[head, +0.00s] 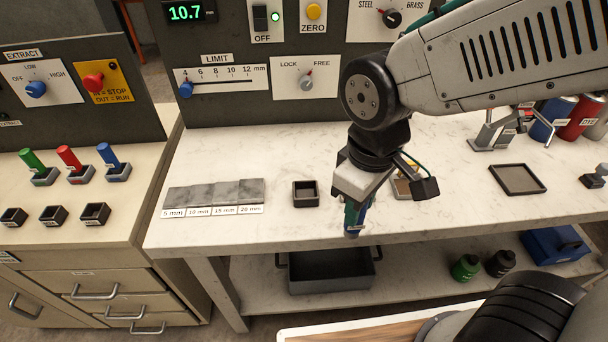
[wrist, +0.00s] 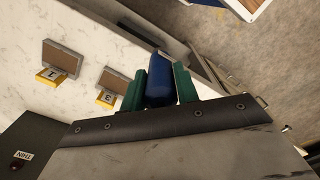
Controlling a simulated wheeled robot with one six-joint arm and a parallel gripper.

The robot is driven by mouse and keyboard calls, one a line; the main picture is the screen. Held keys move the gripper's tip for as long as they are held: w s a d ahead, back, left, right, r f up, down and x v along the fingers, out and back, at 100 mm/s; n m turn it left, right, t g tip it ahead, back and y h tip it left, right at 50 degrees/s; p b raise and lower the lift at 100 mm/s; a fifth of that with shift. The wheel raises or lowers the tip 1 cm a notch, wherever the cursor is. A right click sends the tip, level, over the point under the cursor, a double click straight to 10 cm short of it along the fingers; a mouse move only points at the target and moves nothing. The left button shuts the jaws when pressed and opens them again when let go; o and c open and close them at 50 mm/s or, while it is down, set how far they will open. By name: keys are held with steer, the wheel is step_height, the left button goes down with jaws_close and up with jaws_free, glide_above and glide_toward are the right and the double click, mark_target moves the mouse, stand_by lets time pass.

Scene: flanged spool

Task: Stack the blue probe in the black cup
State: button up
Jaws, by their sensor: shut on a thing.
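My gripper (head: 355,218) hangs over the front edge of the marble-topped bench, shut on a blue cylinder that I take for the blue probe (wrist: 159,82). In the wrist view the probe lies between the two green fingers; its end also shows in the head view (head: 353,234). The fingers hide much of its length. A small square black cup (head: 305,200) stands on the bench to the left of my gripper, open at the top and apparently empty. Several similar dark cups (head: 95,214) stand on the left bench, before green, red and blue handles (head: 108,154) in holders.
Grey thickness plates (head: 212,194) lie left of the black cup. A small tray (head: 403,188) is partly hidden behind my gripper. A dark flat tray (head: 517,179) lies to the right. The control panel (head: 270,100) rises behind. A grey bin (head: 332,277) sits on the lower shelf.

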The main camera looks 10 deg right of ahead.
steer(key=shift+w+a+f, duration=0.85)
steer(key=shift+w+a, duration=0.3)
steer(key=shift+w, duration=1.2)
steer(key=shift+w+a+f, duration=0.8)
steer(key=shift+w+a, duration=0.35)
steer(key=shift+w, duration=1.25)
steer(key=shift+w+a+f, duration=0.85)
steer(key=shift+w+a, duration=0.3)
steer(key=shift+w, duration=1.2)
steer(key=shift+f, duration=0.35)
steer(key=o, duration=1)
steer(key=shift+c, duration=0.2)
step_height(320, 180, up, 13)
